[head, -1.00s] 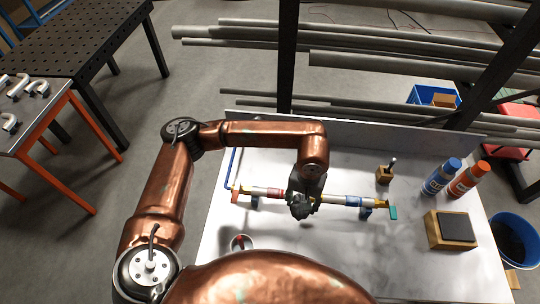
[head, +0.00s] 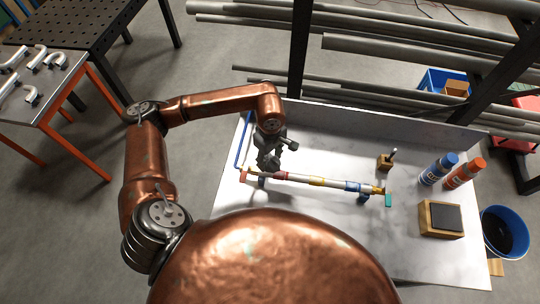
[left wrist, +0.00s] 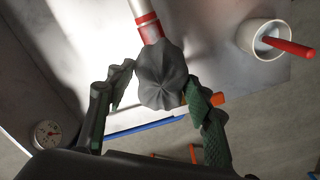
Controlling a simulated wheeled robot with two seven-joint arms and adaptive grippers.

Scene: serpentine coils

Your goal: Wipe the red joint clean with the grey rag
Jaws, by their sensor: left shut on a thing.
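The red joint (head: 280,176) is on the left part of the pipe assembly, which lies across the white worktable. In the left wrist view the red joint (left wrist: 150,30) shows as a red sleeve with a pale band, at the end of a white pipe. My left gripper (head: 268,163) is over the left end of the pipe, beside the red joint. It is shut on the crumpled grey rag (left wrist: 162,76), which bulges between its fingers. The rag overlaps the lower end of the red joint in the wrist view; I cannot tell whether they touch. My right gripper is not in view.
A white cup (left wrist: 247,38) holds a red-handled tool. A gauge (left wrist: 46,134) lies at lower left. On the table's right are a blue bottle (head: 437,169), an orange bottle (head: 465,172) and a wooden block with a dark pad (head: 441,219). A panel (head: 390,124) stands along the back.

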